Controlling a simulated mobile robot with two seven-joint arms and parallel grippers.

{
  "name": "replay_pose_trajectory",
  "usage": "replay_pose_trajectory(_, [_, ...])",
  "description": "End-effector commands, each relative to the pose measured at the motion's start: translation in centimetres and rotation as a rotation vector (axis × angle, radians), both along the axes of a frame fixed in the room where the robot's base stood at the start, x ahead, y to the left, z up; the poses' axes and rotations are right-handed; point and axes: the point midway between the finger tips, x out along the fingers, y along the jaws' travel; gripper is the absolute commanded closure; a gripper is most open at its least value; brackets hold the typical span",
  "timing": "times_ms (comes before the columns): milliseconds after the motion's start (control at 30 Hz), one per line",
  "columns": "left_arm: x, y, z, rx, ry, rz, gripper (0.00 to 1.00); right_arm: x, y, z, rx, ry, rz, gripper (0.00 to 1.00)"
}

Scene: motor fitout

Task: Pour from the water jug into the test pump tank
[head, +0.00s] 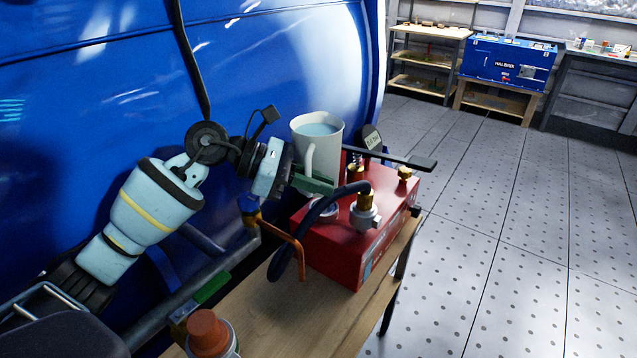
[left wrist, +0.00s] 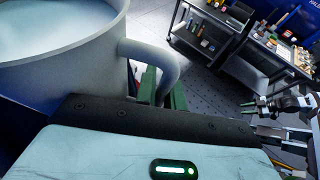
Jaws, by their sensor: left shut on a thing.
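The water jug (head: 318,158) is a pale grey mug-shaped vessel, about upright, with bluish water near its rim. My left gripper (head: 312,183) is shut on its handle, with green fingers around it. The jug fills the upper left of the left wrist view (left wrist: 60,75), where the handle (left wrist: 158,62) meets the fingers. The test pump's red tank (head: 340,250) sits on a wooden bench, below and in front of the jug. The jug hides part of the pump behind it.
The pump's black lever (head: 390,158), gauge and dark hose (head: 310,225) are close to the jug. An orange-capped container (head: 208,335) stands at the bench's near end (head: 270,315). A blue curved body (head: 270,60) rises behind. The floor at right is clear.

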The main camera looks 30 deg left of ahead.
Motion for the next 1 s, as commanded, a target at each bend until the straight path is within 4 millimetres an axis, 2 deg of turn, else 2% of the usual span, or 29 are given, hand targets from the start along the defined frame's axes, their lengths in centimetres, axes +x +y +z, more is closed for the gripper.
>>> replay_pose_trajectory(367, [-0.2,0.0,0.7,-0.017,0.037,0.001,1.0,0.5,0.0,1.0,0.0,-0.016,0.001,0.64])
replay_pose_trajectory(800, [-1.4,-0.4,0.8,-0.082,0.284,0.0,1.0,1.7,-0.1,3.8,-0.002,-0.053,0.001,0.64])
replay_pose_trajectory(1000, [-1.4,-0.4,0.3,-0.078,0.282,0.0,1.0,1.1,-0.2,3.3,-0.002,-0.041,0.001,0.64])
